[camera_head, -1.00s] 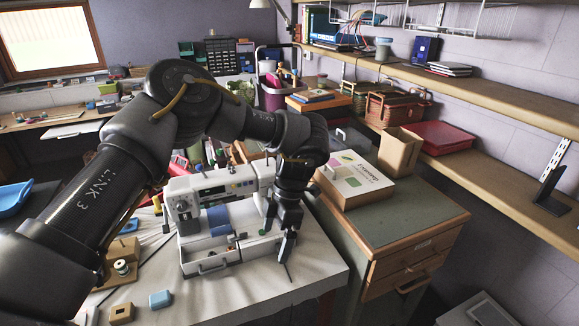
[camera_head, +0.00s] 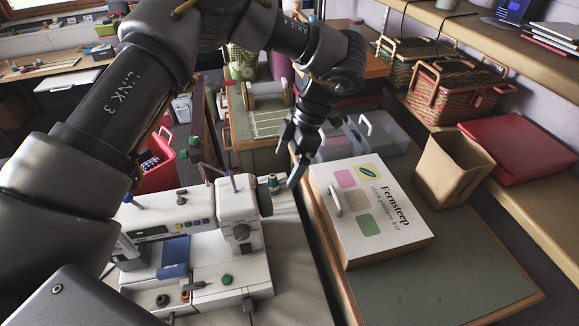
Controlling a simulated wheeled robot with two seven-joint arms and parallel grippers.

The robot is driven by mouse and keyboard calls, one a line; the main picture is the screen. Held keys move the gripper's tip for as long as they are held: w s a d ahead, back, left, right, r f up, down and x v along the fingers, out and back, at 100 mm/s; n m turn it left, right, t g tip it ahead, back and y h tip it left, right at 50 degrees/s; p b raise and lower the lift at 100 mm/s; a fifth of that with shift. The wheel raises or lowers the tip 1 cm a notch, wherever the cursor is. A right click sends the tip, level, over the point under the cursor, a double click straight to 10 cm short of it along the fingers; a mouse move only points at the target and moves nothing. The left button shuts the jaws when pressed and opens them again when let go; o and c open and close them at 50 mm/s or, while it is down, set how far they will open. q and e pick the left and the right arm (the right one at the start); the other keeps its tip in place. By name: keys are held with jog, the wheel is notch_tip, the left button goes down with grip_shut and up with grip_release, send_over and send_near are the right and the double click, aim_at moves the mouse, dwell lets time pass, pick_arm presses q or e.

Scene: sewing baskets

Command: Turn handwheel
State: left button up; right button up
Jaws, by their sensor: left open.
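The white sewing machine (camera_head: 226,207) stands on the white-topped table at lower middle, with a blue cloth piece (camera_head: 173,257) at its front. My right gripper is not in view.
Right of the machine, a Fernsteep kit box (camera_head: 385,233) lies on a green-topped cabinet (camera_head: 440,285). Behind it are a clear lidded case (camera_head: 375,136), a paper bag (camera_head: 452,165), a red tray (camera_head: 520,150) and wicker baskets (camera_head: 455,90). The cabinet's front right is clear.

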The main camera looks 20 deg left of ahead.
aim_at(270, 195)
pick_arm(q)
jog(key=shift+t, duration=0.3)
jog(key=s, duration=0.2)
jog(key=s+a+f+p, duration=0.1)
jog(key=s, duration=0.1)
jog(key=s+f, duration=0.1)
jog(key=s, duration=0.1)
jog(key=shift+s+a+f, duration=0.15)
jog(key=shift+a, duration=0.2)
jog(key=f, duration=0.2)
jog(key=a+f+p, duration=0.1)
jog(key=f, duration=0.1)
jog(key=w+f, duration=0.1)
jog(key=f, duration=0.1)
jog(key=shift+a+f+p, duration=0.25)
jog(key=shift+f+p, duration=0.05)
jog(key=shift+w+f, duration=0.15)
jog(key=shift+w, duration=0.3)
jog(key=shift+c, duration=1.3)
jog(key=c, duration=0.7)
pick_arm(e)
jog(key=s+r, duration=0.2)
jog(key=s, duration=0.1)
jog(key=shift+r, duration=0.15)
